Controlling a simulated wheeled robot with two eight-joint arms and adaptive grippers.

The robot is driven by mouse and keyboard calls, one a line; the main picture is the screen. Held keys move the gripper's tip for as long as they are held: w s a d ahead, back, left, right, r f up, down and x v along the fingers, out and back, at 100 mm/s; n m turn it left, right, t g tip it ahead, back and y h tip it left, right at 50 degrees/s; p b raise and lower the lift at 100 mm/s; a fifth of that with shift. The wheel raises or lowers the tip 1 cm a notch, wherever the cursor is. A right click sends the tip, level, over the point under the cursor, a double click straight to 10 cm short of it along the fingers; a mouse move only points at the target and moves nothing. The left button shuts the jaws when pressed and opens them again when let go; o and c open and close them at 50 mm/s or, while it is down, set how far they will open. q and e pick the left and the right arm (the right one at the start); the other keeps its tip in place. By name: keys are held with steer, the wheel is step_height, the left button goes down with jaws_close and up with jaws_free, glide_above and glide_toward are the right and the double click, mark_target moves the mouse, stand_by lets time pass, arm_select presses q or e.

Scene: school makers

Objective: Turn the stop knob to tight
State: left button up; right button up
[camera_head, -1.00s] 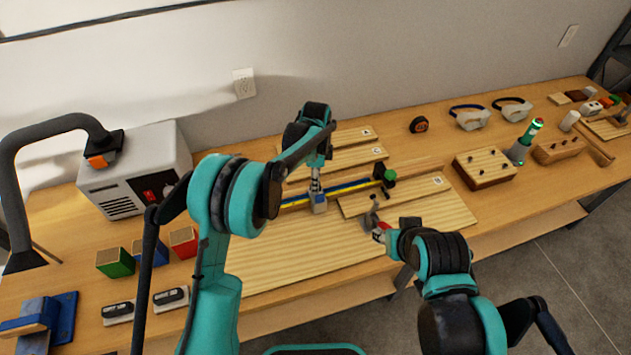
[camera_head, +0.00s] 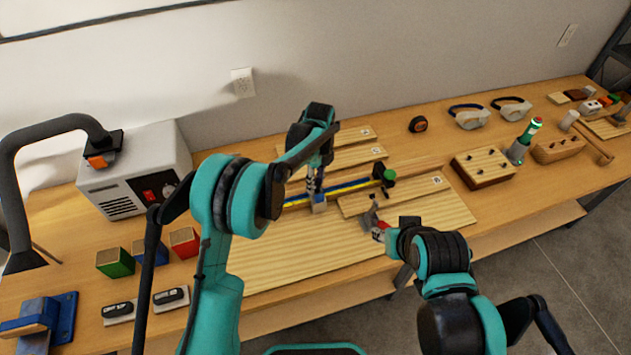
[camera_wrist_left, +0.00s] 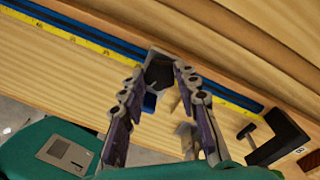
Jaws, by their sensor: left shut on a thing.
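The stop (camera_head: 319,204) is a small blue-grey block on the blue and yellow ruled rail (camera_head: 350,186). Its dark knob (camera_wrist_left: 158,72) shows between the fingers in the left wrist view. My left gripper (camera_head: 316,186) comes down over the stop from above. Its fingers are closed on the knob, and they hide part of it and of the block. No tight mark can be read. My right gripper (camera_head: 388,233) is low at the front, beside a red-handled metal clamp (camera_head: 371,217); its fingers are too hidden to judge.
A dark clamp with a green knob (camera_head: 389,174) sits at the rail's right end. Pale boards (camera_head: 300,245) lie around the rail. A grey machine (camera_head: 135,170) and coloured blocks (camera_head: 184,242) stand left.

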mark_target(317, 183)
stand_by(0.3)
arm_select(q)
steer(key=o, duration=1.2)
steer(key=shift+c, duration=0.2)
step_height(317, 183, up, 12)
steer(key=shift+w+d, duration=0.3)
steer(key=shift+w, duration=0.05)
